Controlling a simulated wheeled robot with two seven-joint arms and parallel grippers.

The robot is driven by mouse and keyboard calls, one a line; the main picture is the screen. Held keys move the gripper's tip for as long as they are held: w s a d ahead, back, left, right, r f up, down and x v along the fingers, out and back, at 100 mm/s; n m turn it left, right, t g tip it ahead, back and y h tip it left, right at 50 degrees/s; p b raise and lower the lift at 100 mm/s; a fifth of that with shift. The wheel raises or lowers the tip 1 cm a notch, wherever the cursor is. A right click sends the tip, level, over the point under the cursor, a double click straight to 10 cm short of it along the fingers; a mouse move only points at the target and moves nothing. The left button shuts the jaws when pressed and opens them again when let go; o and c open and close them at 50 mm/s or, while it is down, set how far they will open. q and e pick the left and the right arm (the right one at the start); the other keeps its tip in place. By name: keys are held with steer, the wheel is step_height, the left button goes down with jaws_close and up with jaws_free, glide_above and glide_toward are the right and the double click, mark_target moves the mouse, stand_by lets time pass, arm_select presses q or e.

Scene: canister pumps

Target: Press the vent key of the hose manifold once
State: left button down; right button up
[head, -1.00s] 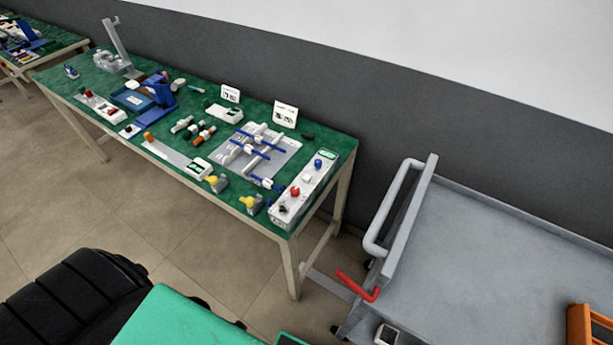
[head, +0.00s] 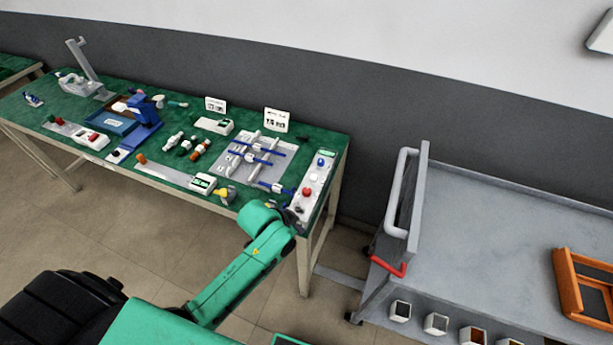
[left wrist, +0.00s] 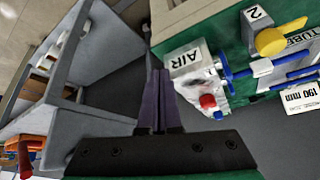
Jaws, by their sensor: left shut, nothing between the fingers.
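A long pale box (head: 325,172) with a blue button (head: 321,161), a white button and a red button (head: 307,191) stands at the right end of the bench. Left of it, a grey plate (head: 285,148) carries blue hoses and white fittings. I cannot tell which key is the vent key. In the left wrist view the box's end reads AIR (left wrist: 186,60), with a red button (left wrist: 207,101) beyond. My left gripper (left wrist: 158,74) is shut and empty, beside the AIR end and apart from it. In the head view my green arm hides the box's near end. My right gripper is not in view.
The green bench (head: 182,97) holds several other devices and small parts. A yellow knob (left wrist: 270,41) sits beside a label 2 near my left gripper. A grey cart (head: 480,235) with an orange tray (head: 567,285) stands to the right, with a floor gap between.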

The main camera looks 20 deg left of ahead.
arm_select(q)
steer(key=w+d+r+m+t+h, duration=0.1)
steer(key=w+d+r+m, duration=0.15)
steer(key=w, duration=0.25)
steer(key=w+d+r+m+h, duration=0.1)
steer(key=w+d+r+m, duration=0.15)
steer(key=w, duration=0.25)
steer(key=w+a+r+m+t, duration=0.1)
steer(key=w+a+r+m, duration=0.2)
steer(key=w+a+r, duration=0.4)
steer(key=shift+w+t+p, duration=0.3)
steer(key=shift+w+t, duration=0.1)
steer(key=shift+w, duration=0.7)
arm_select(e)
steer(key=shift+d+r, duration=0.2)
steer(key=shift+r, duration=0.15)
arm_select(q)
steer(key=shift+w+f, duration=0.1)
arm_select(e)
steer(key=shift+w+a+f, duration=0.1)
